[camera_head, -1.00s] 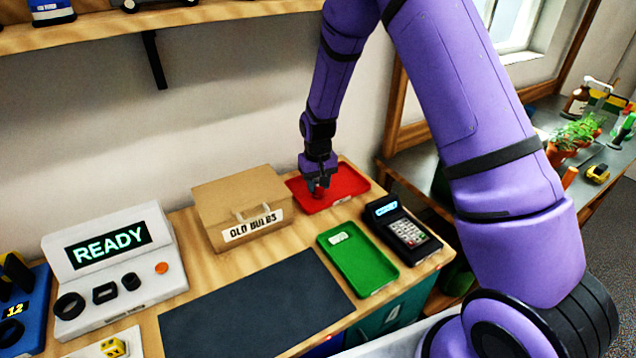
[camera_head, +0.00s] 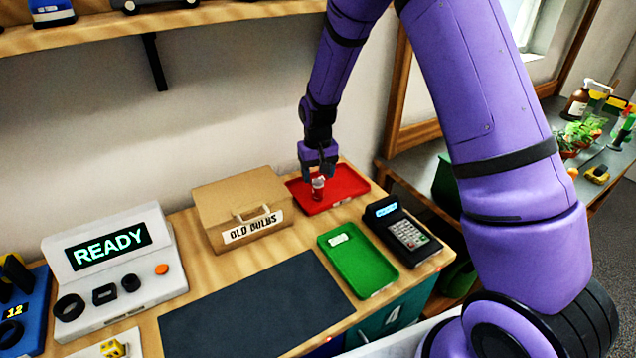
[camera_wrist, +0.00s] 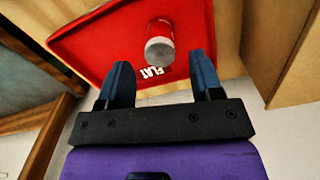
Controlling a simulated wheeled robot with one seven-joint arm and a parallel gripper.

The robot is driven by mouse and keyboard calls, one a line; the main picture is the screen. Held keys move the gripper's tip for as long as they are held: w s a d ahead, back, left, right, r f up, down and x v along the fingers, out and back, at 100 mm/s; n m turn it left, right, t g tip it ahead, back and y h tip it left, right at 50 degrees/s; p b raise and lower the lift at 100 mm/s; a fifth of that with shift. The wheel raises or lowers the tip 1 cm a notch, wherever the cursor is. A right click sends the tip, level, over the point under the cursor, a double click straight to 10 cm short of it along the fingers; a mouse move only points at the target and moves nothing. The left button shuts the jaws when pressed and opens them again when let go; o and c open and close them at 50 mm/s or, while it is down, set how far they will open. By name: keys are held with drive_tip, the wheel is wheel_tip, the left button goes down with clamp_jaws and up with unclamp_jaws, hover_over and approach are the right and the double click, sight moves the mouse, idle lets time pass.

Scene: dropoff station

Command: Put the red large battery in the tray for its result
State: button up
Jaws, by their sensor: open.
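The red large battery (camera_head: 318,190) stands in the red tray (camera_head: 350,187), just below my gripper (camera_head: 319,174). In the wrist view the battery (camera_wrist: 160,32) shows its red side and silver end, beyond the fingertips. White lettering reading FLAT shows on the red tray (camera_wrist: 95,45) close to it. My gripper (camera_wrist: 161,65) is open with its two blue fingers apart, and nothing is held between them. A green tray (camera_head: 360,262) lies nearer the front, with a small white label inside.
A cardboard box (camera_head: 235,205) marked OLD BULBS stands left of the red tray. A card-reader-like device (camera_head: 402,230) sits to the right. A tester (camera_head: 115,262) reading READY is at left, and a dark mat (camera_head: 255,310) lies in front.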

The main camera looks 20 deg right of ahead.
wheel_tip(320, 180, up, 8)
drive_tip(key=r, duration=0.1)
wheel_tip(320, 180, up, 10)
drive_tip(key=t, duration=0.1)
hover_over(318, 181)
drive_tip(key=s+d, duration=0.2)
drive_tip(key=s, duration=0.4)
drive_tip(key=s+d+r+t, duration=0.1)
drive_tip(key=s+d+r, duration=0.1)
drive_tip(key=s+r, duration=0.6)
drive_tip(key=s+d+r+t, duration=0.1)
drive_tip(key=s+r, duration=0.1)
drive_tip(key=s, duration=0.8)
drive_tip(key=s+d+r+t, duration=0.1)
drive_tip(key=s+r+t, duration=0.1)
drive_tip(key=s, duration=0.8)
drive_tip(key=shift+s+d+r, duration=0.3)
drive_tip(key=shift+d+r, duration=0.05)
drive_tip(key=shift+r, duration=0.15)
